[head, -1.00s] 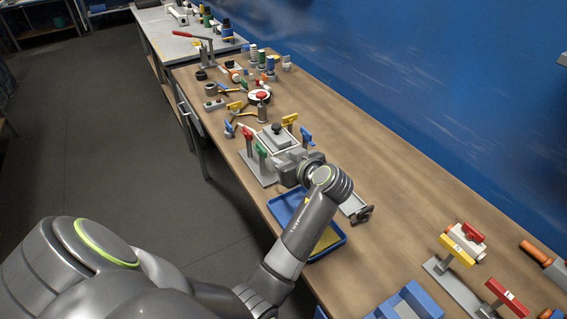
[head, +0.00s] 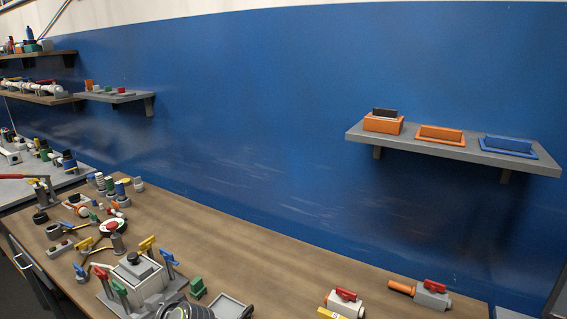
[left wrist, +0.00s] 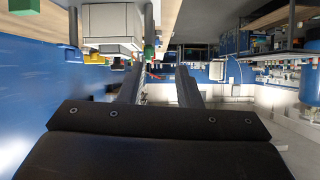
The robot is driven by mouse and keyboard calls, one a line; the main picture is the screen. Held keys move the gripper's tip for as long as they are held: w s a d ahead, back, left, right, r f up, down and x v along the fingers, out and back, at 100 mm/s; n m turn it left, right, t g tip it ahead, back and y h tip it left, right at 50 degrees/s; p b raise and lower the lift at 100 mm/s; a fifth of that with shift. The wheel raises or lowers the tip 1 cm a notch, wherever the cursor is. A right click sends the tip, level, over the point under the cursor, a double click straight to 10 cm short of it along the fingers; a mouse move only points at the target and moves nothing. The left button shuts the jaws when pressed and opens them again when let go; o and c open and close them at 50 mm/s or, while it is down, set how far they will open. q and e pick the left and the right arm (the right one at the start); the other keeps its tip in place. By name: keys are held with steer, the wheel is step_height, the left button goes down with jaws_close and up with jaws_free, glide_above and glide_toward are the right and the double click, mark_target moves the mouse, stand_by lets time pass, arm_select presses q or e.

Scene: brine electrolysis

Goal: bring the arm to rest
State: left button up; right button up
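My left gripper (left wrist: 160,72) shows in the left wrist view with its two dark fingers apart and nothing visible between them. It is open. In the head view only a ribbed grey piece of my left arm shows at the bottom edge, beside the grey lidded box; the fingers cannot be made out there. My right gripper is in neither view.
The grey lidded box (head: 138,272) stands among red, green, yellow and blue handles. A green block (head: 197,288) is beside it. Valve-like parts (head: 345,302) lie on the wooden bench (head: 290,262). A wall shelf (head: 455,148) holds orange and blue trays. The bench middle is clear.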

arm_select(q)
steer(key=s+a+f+m+h, duration=0.1)
steer(key=s+f+m+h, duration=0.15)
steer(key=s+f, duration=0.35)
steer(key=s+f+m+h, duration=0.2)
steer(key=s+f+m, duration=0.15)
steer(key=s, duration=0.55)
steer(key=s+d+f+m+g+h, duration=0.1)
steer(key=s+d+m+h, duration=0.15)
steer(key=s, duration=0.55)
steer(key=s+d+m+g+h, duration=0.1)
steer(key=s+d+m+h, duration=0.15)
steer(key=s, duration=0.45)
step_height(320, 180, down, 26)
steer(key=a+g, duration=0.1)
steer(key=a, duration=0.1)
steer(key=s+d+f+g, duration=0.1)
steer(key=s+f, duration=1.4)
steer(key=shift+d+f+b, duration=0.15)
steer(key=shift+f+b, duration=0.2)
steer(key=shift+b, duration=0.1)
steer(key=shift+h, duration=0.25)
